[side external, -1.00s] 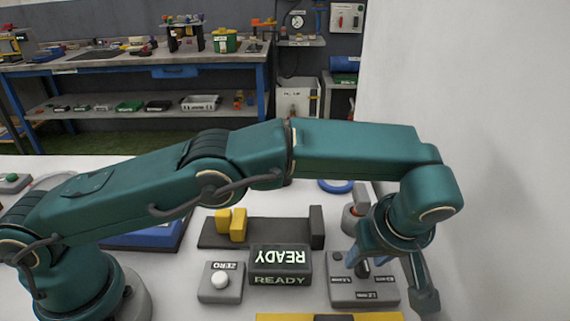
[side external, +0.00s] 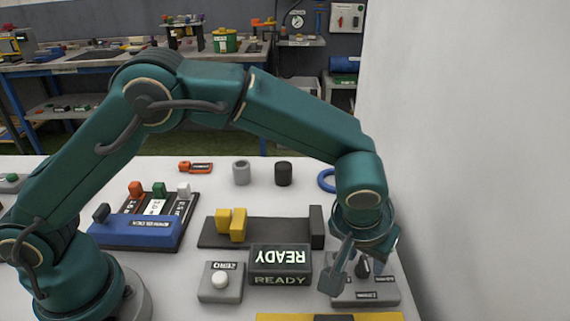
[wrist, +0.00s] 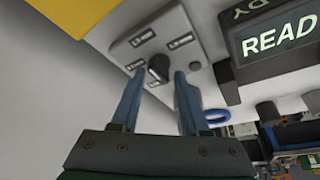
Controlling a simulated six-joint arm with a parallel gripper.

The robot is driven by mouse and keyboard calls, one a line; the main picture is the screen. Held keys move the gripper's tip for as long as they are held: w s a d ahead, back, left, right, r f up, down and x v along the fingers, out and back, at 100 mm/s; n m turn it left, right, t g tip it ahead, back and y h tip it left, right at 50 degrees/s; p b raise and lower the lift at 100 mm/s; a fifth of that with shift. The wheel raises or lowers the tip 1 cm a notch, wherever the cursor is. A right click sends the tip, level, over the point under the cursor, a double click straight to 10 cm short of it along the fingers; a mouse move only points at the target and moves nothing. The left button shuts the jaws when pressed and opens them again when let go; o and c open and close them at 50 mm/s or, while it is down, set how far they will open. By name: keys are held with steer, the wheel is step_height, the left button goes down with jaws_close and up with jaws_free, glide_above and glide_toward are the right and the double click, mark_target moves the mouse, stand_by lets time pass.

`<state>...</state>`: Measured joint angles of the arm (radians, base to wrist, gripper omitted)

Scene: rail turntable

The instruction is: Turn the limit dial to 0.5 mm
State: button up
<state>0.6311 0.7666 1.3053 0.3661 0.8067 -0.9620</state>
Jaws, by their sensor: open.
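My gripper (wrist: 160,80) is open. In the wrist view its two blue fingers stand apart on either side of the knob, with gaps visible; I cannot tell how far down they reach. In the side view my gripper (side external: 362,272) hangs over the plate, and a finger covers the plate's left part.
A display reading READY (side external: 280,262) stands left of the dial plate, beside a grey ZERO button box (side external: 220,282). Behind them is a dark rail (side external: 270,235) with yellow blocks (side external: 238,225). A white wall (side external: 480,150) rises on the right. A yellow-black strip (side external: 285,317) lies in front.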

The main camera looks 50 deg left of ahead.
steer(key=m+h, duration=0.1)
steer(key=m, duration=0.1)
steer(key=m+h, duration=0.1)
steer(key=m, duration=0.2)
steer(key=shift+a, duration=0.2)
steer(key=shift+w+a+m+g+h, duration=0.1)
steer(key=shift+m+g+h, duration=0.25)
steer(key=shift+m, duration=0.85)
steer(key=shift+m+g+h, duration=0.35)
steer(key=shift+m, duration=0.85)
steer(key=s+a+r+n+t, duration=0.1)
steer(key=s+a+r+t, duration=0.1)
steer(key=a+r, duration=0.45)
steer(key=s+a+r+n+t, duration=0.1)
steer(key=s+a+r, duration=0.15)
steer(key=r, duration=0.65)
steer(key=s+a+f+n+y, duration=0.3)
steer(key=s+a+n, duration=0.3)
steer(key=s, duration=0.8)
steer(key=shift+a+f+n+g, duration=0.3)
steer(key=shift+a+f, duration=0.1)
steer(key=shift+a, duration=1.15)
